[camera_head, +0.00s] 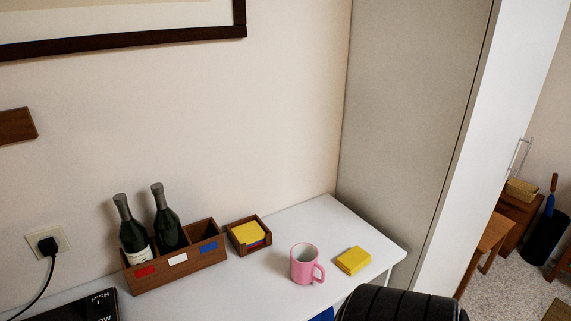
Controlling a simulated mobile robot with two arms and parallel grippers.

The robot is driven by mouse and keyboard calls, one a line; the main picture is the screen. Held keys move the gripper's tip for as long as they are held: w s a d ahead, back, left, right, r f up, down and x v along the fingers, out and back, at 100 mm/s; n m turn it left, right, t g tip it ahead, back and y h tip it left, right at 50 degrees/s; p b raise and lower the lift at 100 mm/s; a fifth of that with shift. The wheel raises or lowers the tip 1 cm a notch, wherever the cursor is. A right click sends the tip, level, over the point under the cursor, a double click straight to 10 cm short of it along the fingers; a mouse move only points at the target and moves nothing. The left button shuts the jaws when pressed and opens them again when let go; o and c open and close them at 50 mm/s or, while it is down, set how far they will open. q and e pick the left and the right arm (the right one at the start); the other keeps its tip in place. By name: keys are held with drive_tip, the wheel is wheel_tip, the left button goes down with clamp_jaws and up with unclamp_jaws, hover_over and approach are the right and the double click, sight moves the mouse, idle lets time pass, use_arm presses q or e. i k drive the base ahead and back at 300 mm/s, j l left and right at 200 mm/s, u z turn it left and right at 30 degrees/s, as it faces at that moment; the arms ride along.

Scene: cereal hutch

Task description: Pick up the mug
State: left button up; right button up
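A pink mug (303,266) stands upright on the white table (318,216), with its handle toward the right. It looks empty, though its inside bottom is hidden. Neither of my grippers shows in the head view, so nothing is seen touching the mug.
A wooden box (181,270) with two dark bottles (166,219) stands left of the mug. A wooden note holder (248,237) is behind it and a yellow block (353,260) to its right. A dark rounded object (400,305) is in front. A tall cabinet (405,110) bounds the right.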

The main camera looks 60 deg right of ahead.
sight(305, 256)
drive_tip(key=z, duration=2.05)
drive_tip(key=i+l, duration=0.1)
drive_tip(key=l, duration=0.15)
drive_tip(key=i+l, duration=0.1)
drive_tip(key=l, duration=0.15)
drive_tip(key=i+l+u, duration=0.15)
drive_tip(key=l+u, duration=0.3)
drive_tip(key=l, duration=0.2)
drive_tip(key=l+u, duration=0.4)
drive_tip(key=l, duration=0.3)
drive_tip(key=i, duration=0.05)
